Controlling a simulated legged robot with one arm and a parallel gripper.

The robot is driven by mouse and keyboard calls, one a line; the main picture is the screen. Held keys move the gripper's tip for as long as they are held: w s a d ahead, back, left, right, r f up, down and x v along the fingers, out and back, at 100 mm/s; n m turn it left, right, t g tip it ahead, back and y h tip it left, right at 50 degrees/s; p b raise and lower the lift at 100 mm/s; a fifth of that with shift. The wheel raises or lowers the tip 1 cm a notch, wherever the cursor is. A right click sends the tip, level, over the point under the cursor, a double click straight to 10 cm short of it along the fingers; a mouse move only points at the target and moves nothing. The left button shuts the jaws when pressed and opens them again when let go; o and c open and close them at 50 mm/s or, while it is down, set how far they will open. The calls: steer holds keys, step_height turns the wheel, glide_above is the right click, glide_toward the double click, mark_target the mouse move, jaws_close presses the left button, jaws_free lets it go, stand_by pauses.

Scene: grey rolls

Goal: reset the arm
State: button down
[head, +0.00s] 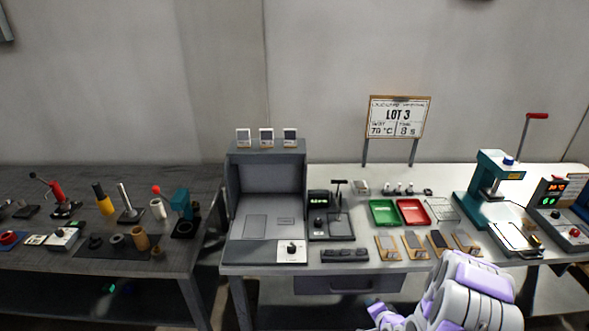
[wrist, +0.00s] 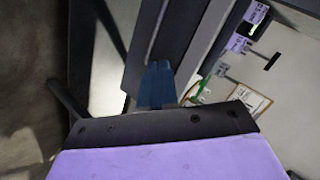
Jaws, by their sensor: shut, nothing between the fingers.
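My arm, white and purple, shows folded at the lower right of the head view, in front of the light workbench (head: 390,283). In the wrist view my gripper (wrist: 157,85) is a dark blue tip at the middle, beyond a black and purple wrist part. Its fingers are together with nothing between them. The bench and sign appear tilted in that view. The gripper touches no object that I can make out. In the head view I cannot clearly make out the fingertips.
The light bench holds a grey booth (head: 268,190), a green tray (head: 383,212), a red tray (head: 412,211), small phone-like boards and a teal press (head: 492,187). A LOT 3 sign (head: 398,117) stands behind. A dark bench (head: 190,262) with several hand tools stands left.

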steer(key=s+a+r+n+g+h, duration=0.15)
steer(key=s+r+n+g, duration=0.35)
steer(key=r, duration=0.6)
steer(key=s+a+r+n+g+h, duration=0.1)
steer(key=s+a+r+n+g, duration=0.1)
steer(key=s+r, duration=0.65)
steer(key=s+a+r+n+g, duration=0.2)
steer(key=s+r, duration=0.5)
steer(key=s, duration=0.6)
steer(key=s+a+r+n+g, duration=0.2)
steer(key=s+a+r, duration=0.4)
steer(key=s, duration=0.8)
step_height(320, 180, up, 2)
steer(key=shift+a+r+g+y, duration=0.15)
steer(key=shift+g+y, duration=0.2)
steer(key=shift+g, duration=0.55)
